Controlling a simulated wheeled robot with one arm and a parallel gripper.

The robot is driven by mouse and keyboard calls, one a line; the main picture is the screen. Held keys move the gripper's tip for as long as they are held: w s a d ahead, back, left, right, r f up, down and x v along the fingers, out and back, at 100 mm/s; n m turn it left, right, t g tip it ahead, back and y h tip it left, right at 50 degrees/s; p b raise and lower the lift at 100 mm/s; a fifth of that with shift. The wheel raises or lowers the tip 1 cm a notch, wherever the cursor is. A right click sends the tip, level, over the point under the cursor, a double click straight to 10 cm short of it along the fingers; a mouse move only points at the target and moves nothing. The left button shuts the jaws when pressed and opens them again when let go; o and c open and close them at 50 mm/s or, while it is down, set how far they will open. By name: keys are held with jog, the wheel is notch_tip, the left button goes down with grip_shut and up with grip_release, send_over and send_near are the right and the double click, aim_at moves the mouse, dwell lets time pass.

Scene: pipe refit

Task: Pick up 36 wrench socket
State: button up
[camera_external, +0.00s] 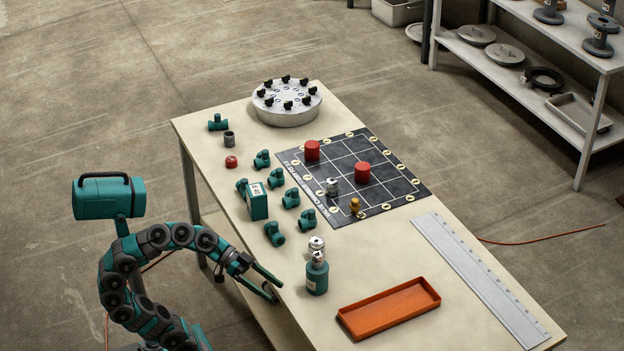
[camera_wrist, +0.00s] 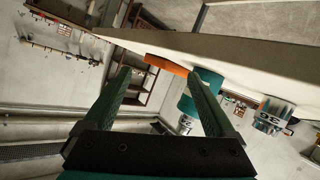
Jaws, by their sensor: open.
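The bottle also shows in the wrist view (camera_wrist: 208,84), partly behind one finger. My gripper (camera_external: 277,291) is open and empty at the table's near left edge, left of the bottle and apart from the socket. Its two teal fingers (camera_wrist: 158,75) point towards the table side in the wrist view.
An orange tray (camera_external: 388,308) lies right of the bottle. Several teal pipe fittings (camera_external: 275,233) and a teal box (camera_external: 257,201) stand behind the socket. A dark gridded mat (camera_external: 385,195) holds red cylinders and another silver piece (camera_external: 332,187). A metal ruler (camera_external: 480,280) lies along the right edge.

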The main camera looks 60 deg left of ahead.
aim_at(315, 241)
jog(key=w+a+r+t+y+p, duration=0.1)
jog(key=w+a, duration=0.3)
jog(key=w, duration=0.1)
jog(key=w+a+r+n+t+y+p, duration=0.1)
jog(key=w+a+r+t+y, duration=0.1)
jog(key=w+a, duration=0.2)
jog(key=w+a+r+n+t+y+p, duration=0.1)
jog(key=w+a+r+y, duration=0.1)
jog(key=w+a, duration=0.2)
jog(key=shift+w+a, duration=0.15)
jog(key=shift+w, duration=1.5)
jog(key=shift+w+d+f, duration=0.45)
jog(key=shift+f, duration=0.15)
jog(key=shift+w+d+f, duration=0.4)
jog(key=shift+f, duration=0.2)
jog(key=shift+f+b+x, duration=0.2)
jog(key=shift+b+x, duration=0.25)
jog(key=shift+x, duration=2.55)
jog(key=shift+s, duration=0.15)
grip_shut()
